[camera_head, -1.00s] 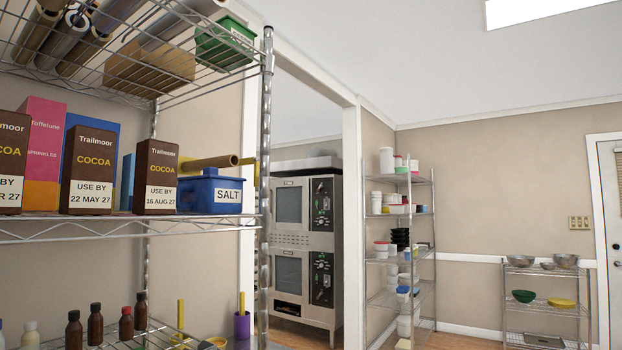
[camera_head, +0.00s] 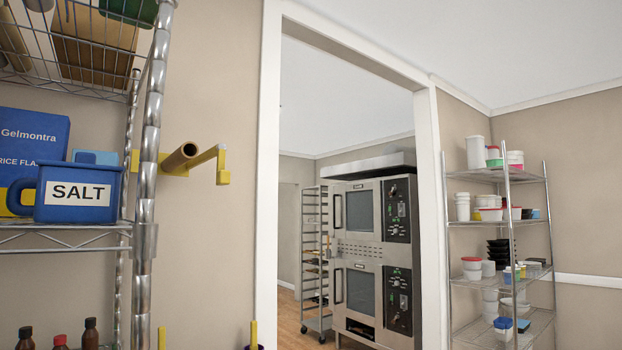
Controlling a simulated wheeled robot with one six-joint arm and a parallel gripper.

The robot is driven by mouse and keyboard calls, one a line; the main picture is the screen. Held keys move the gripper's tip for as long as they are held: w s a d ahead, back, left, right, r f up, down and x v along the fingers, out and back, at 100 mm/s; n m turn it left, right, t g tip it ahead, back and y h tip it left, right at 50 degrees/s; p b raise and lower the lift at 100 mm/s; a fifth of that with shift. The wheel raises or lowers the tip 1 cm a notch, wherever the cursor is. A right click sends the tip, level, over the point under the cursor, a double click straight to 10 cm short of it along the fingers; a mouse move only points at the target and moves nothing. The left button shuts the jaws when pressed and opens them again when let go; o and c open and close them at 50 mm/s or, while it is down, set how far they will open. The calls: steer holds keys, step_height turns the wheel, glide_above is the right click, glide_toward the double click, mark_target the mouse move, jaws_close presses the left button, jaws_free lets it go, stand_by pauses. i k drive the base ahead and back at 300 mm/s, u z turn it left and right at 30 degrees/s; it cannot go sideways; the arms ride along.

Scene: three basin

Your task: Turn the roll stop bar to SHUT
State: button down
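A yellow wall bracket (camera_head: 176,171) is fixed to the beige wall, partly behind the chrome shelf post. A brown cardboard-like roll (camera_head: 183,157) lies on it, its open end towards me. I take this yellow bar as the roll stop bar. No SHUT mark is readable, so I cannot tell its setting.
A chrome wire shelf post (camera_head: 147,150) stands left of the bracket. A blue SALT tub (camera_head: 80,193) sits on that shelf. A white-framed doorway (camera_head: 268,180) opens to the right, with steel ovens (camera_head: 372,255) beyond. A rack of containers (camera_head: 500,225) stands at right.

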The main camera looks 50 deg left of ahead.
mark_target(223, 176)
steer(key=u, duration=0.2)
steer(key=i, duration=0.95)
steer(key=u, duration=1.35)
steer(key=i, duration=0.9)
steer(key=u, duration=0.9)
